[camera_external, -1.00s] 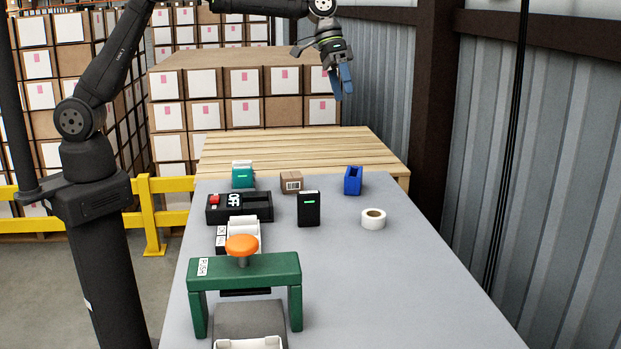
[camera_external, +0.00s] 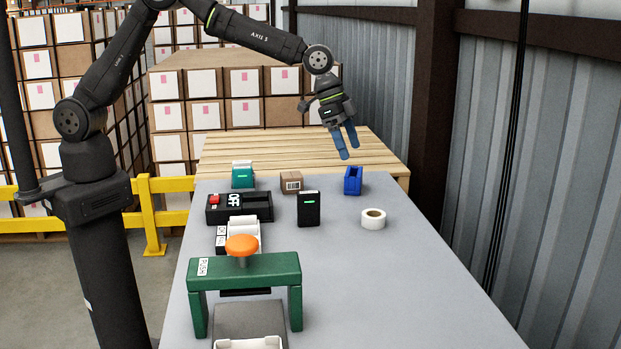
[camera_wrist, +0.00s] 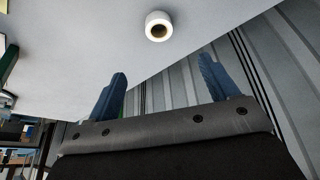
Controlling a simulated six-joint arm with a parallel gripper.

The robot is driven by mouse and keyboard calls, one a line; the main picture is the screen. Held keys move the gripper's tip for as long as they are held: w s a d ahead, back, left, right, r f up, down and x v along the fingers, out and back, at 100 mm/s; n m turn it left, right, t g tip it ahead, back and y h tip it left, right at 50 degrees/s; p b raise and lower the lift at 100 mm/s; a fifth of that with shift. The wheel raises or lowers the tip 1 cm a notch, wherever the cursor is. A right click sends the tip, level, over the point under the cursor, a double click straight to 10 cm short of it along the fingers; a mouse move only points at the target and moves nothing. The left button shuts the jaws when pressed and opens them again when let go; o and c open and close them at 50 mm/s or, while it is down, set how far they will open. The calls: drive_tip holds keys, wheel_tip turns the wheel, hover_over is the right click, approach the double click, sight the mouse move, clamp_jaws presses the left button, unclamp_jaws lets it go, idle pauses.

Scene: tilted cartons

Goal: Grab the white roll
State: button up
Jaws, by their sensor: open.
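The white roll (camera_external: 373,219) lies flat on the right part of the grey table, its brown core hole facing up. It also shows in the wrist view (camera_wrist: 158,26), beyond my fingertips and roughly between them sideways. My gripper (camera_external: 348,150) is open and empty, with two blue fingers pointing down. In the external view it hangs above and behind the roll, over the far end of the table, clearly apart from it. In the wrist view the two fingers (camera_wrist: 162,64) are spread wide with nothing between them.
A small carton (camera_external: 291,183) and a green press frame (camera_external: 245,270) are further left. The table (camera_external: 400,290) is clear in front of the roll.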

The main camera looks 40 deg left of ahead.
sight(372, 211)
drive_tip(key=x, duration=1.8)
drive_tip(key=shift+s+d, duration=0.1)
drive_tip(key=shift+d, duration=0.15)
drive_tip(key=c, duration=1.1)
